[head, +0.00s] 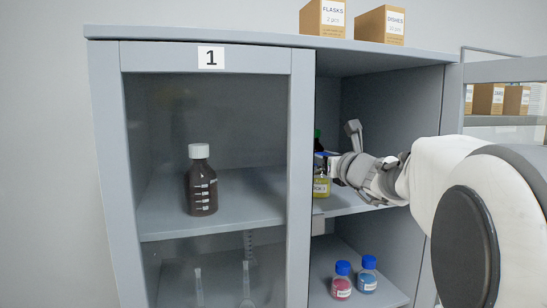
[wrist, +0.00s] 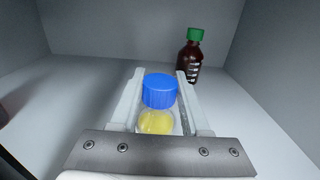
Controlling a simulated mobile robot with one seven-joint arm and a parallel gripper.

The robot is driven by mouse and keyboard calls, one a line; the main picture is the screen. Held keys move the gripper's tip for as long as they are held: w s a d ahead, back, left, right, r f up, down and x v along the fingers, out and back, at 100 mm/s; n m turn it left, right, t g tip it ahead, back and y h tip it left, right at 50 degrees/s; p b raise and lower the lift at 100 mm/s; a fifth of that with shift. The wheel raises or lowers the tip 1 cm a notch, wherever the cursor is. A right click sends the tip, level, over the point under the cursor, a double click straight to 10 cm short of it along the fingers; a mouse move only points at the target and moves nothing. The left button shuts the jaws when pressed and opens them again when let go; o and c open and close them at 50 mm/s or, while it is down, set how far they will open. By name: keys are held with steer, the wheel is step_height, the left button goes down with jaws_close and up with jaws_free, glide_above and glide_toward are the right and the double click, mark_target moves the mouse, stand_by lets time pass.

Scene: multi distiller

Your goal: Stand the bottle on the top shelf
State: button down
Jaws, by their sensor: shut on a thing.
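My gripper (head: 333,166) reaches into the open right half of the cabinet at its upper shelf (head: 347,203). In the wrist view my gripper (wrist: 158,100) is shut on a clear bottle with a blue cap (wrist: 159,91) and yellow contents (wrist: 156,122). In the head view this yellow bottle (head: 321,187) looks upright, at or just above the upper shelf. I cannot tell whether its base touches the board. The fingers partly hide it.
A dark brown bottle with a green cap (wrist: 190,57) stands behind, to the right in the wrist view. Red (head: 341,281) and blue (head: 367,276) bottles stand on the lower shelf. A white-capped brown bottle (head: 201,184) is behind the left door (head: 302,160). Boxes (head: 323,18) sit on top.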

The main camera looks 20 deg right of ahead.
steer(key=shift+c, duration=1.9)
jaws_free()
steer(key=shift+r, duration=0.15)
steer(key=shift+s, duration=0.15)
